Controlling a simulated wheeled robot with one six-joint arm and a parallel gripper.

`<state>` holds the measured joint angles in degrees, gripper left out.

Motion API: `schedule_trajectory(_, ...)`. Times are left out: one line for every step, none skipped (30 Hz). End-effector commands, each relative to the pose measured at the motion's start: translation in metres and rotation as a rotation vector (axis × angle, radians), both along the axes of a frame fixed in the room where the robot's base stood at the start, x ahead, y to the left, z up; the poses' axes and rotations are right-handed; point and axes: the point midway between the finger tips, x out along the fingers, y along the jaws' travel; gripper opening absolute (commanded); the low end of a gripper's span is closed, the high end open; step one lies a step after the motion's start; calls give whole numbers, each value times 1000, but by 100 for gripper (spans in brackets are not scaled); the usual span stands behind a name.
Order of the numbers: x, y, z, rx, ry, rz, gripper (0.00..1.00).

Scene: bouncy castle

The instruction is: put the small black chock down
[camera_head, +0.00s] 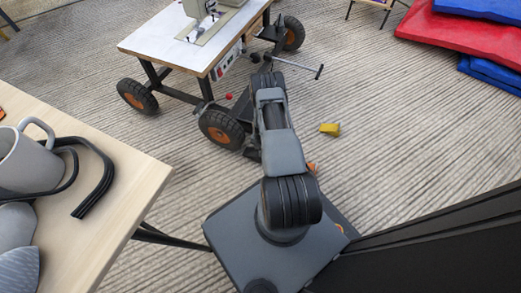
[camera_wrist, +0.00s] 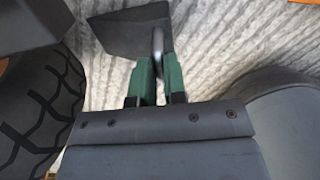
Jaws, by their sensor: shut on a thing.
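The small black chock (camera_wrist: 128,30) is a dark wedge with a curved grey handle, at the top of the wrist view. My gripper (camera_wrist: 159,66) has green fingers, which are shut on the chock's handle. Ribbed floor shows around the chock; I cannot tell whether it touches the floor. In the head view my own arm hides the gripper and the chock.
A large black tyre (camera_wrist: 35,110) is close at left in the wrist view. A wheeled sewing-machine cart (camera_head: 165,42) stands ahead. A yellow wedge (camera_head: 329,129) lies on open floor right of my arm. A wooden table (camera_head: 120,190) is at left.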

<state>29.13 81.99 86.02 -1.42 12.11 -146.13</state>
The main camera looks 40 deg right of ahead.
Motion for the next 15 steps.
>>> schedule_trajectory(0, -1, -12, 0, -1, -2, 0)
schedule_trajectory(0, -2, -13, -1, -2, -4, 0)
schedule_trajectory(0, -2, -14, -1, -2, -5, 0)
schedule_trajectory(0, -3, -14, -1, -2, -5, 0)
schedule_trajectory(0, -3, -13, -2, -2, -6, 0)
schedule_trajectory(0, -3, -12, -2, -2, -6, 0)
schedule_trajectory(0, -3, -12, -2, -2, -6, 0)
schedule_trajectory(0, -3, -11, -2, -2, -6, 0)
schedule_trajectory(0, -2, -11, -1, -2, -6, 0)
schedule_trajectory(0, -2, -12, -1, -2, -5, 0)
schedule_trajectory(0, -2, -12, -1, -2, -5, 0)
schedule_trajectory(0, -2, -13, -1, -2, -5, 0)
schedule_trajectory(0, -2, -14, -1, -2, -4, 0)
schedule_trajectory(0, -2, -15, -1, -2, -4, 0)
schedule_trajectory(0, -1, -14, -1, -2, -4, 16)
